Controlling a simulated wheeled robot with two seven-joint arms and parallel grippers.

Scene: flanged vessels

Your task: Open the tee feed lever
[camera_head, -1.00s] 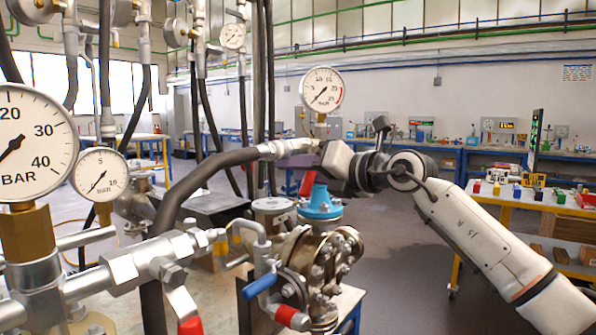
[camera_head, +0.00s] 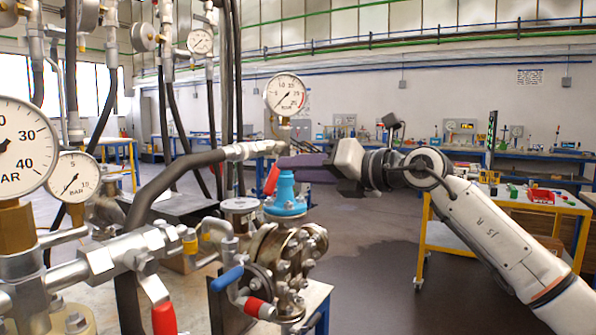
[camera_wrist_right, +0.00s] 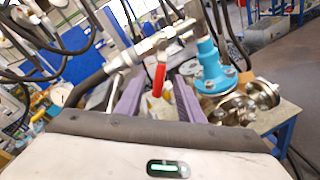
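A red lever (camera_head: 272,179) hangs from the valve on the pipe below the small gauge, beside a blue fitting (camera_head: 286,195). I take this as the tee feed lever. It also shows in the right wrist view (camera_wrist_right: 159,79), pointing down. My right gripper (camera_head: 284,162) reaches in from the right with its purple fingers level with the lever's upper part. In the wrist view my right gripper (camera_wrist_right: 155,84) is open, and the lever appears in the gap between its fingers, apart from both. How deep it sits there is unclear. My left gripper is not in view.
The small gauge (camera_head: 285,94) stands above the pipe. A blue-handled lever (camera_head: 226,279) and other red handles (camera_head: 163,318) are on the lower piping. The flanged vessel (camera_head: 288,255) stands below the blue fitting. The floor to the right is clear up to a yellow cart (camera_head: 520,208).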

